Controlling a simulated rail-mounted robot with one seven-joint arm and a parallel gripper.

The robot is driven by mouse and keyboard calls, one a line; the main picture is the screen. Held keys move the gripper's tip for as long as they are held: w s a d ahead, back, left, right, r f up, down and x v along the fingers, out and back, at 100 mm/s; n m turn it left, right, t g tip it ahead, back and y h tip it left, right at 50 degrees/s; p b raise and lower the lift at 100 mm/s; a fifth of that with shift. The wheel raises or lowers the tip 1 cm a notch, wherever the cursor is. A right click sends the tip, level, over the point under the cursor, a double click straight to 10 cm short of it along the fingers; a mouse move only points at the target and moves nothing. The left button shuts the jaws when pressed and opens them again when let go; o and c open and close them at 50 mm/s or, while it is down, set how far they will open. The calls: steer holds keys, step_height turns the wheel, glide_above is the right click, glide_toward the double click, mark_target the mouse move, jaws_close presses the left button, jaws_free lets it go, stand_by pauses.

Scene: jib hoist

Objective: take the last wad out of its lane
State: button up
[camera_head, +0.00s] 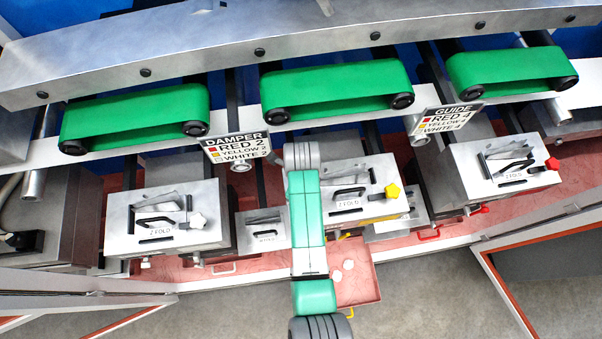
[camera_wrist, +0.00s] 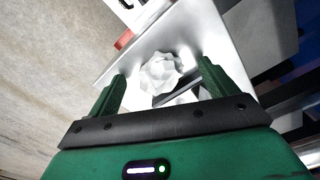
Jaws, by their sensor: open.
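My gripper (camera_wrist: 160,88) is open in the wrist view, its two green fingers apart with nothing gripped. Beyond the fingertips, a white lumpy, lobed thing (camera_wrist: 161,71) sits on a bright metal surface (camera_wrist: 205,35). I cannot tell whether it is a wad or a knob. A dark bar lies just below and right of it. In the head view my green arm runs down to the bottom edge and I do not see my gripper. Small pale round things (camera_head: 348,265) lie in a red tray (camera_head: 366,284); I cannot tell whether they are wads.
Three metal Z FOLD boxes carry a white knob (camera_head: 197,221), a yellow knob (camera_head: 392,191) and a red knob (camera_head: 552,163). Green belts (camera_head: 337,87) run behind them. A DAMPER sign (camera_head: 237,147) and a GUIDE sign (camera_head: 447,119) stand between. Open floor lies in front.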

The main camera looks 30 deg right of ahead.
steer(key=c, duration=1)
steer(key=shift+c, duration=0.2)
steer(key=shift+r, duration=0.15)
steer(key=shift+r, duration=0.3)
steer(key=r, duration=0.2)
steer(key=shift+s+a+r, duration=0.1)
steer(key=shift+s+r, duration=0.2)
steer(key=shift+r, duration=0.05)
steer(key=s+a+r+b, duration=0.1)
steer(key=s+a, duration=0.3)
steer(key=s, duration=1)
steer(key=shift+s+a+r, duration=0.2)
steer(key=shift+s+r, duration=0.05)
steer(key=shift+s, duration=0.1)
